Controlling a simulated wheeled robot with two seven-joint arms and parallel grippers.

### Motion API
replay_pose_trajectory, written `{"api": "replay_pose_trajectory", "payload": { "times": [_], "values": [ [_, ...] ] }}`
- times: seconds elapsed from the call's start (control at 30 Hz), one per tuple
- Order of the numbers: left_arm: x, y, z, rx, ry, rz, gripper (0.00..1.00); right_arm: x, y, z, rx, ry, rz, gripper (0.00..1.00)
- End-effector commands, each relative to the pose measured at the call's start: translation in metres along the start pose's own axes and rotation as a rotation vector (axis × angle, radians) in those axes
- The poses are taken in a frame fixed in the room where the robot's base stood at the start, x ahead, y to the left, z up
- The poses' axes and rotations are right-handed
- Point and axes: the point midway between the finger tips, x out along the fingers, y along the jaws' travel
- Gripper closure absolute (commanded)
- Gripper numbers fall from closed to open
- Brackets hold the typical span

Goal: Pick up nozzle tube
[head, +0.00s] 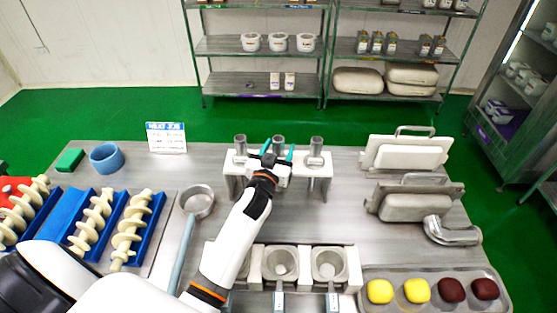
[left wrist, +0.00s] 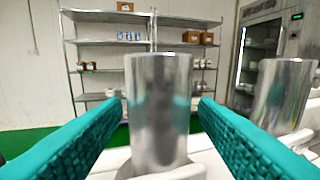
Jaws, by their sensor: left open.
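Several metal nozzle tubes stand upright in a white holder (head: 320,175) at the back middle of the table. In the head view they are the left tube (head: 240,147), the middle tube (head: 278,145) and the right tube (head: 316,149). My left gripper (head: 279,158) is at the middle tube, its teal fingers open. In the left wrist view a shiny tube (left wrist: 158,105) stands between the two open fingers, with a gap on each side. Another tube (left wrist: 280,95) stands to its right, outside the fingers. My right gripper is not in view.
White-and-grey parts (head: 405,152) stand to the right of the holder. A metal elbow pipe (head: 452,233) lies in front of them. A tray (head: 368,306) holds yellow and dark red pieces. At left are a blue ring (head: 106,158), cream augers (head: 131,228) and a metal ladle (head: 197,201).

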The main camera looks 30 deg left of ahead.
Motion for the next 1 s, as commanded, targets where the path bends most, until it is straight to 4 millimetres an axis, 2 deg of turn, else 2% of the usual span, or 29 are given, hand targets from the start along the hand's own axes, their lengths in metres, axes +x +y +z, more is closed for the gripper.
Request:
{"api": "replay_pose_trajectory", "payload": {
  "times": [0.27,0.5,0.6,1.0],
  "values": [
    [0.0027,0.0003,-0.0005,0.000,0.000,0.000,0.47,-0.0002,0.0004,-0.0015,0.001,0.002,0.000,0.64],
    [0.0025,0.0003,-0.0005,0.000,0.000,0.000,0.87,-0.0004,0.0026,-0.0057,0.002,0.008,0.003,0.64],
    [0.0025,0.0003,-0.0006,0.000,0.001,0.000,1.00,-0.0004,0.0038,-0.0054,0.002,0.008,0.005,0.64],
    [0.0027,0.0006,0.0033,0.001,-0.002,0.001,1.00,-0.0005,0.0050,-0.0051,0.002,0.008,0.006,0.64]
  ]
}}
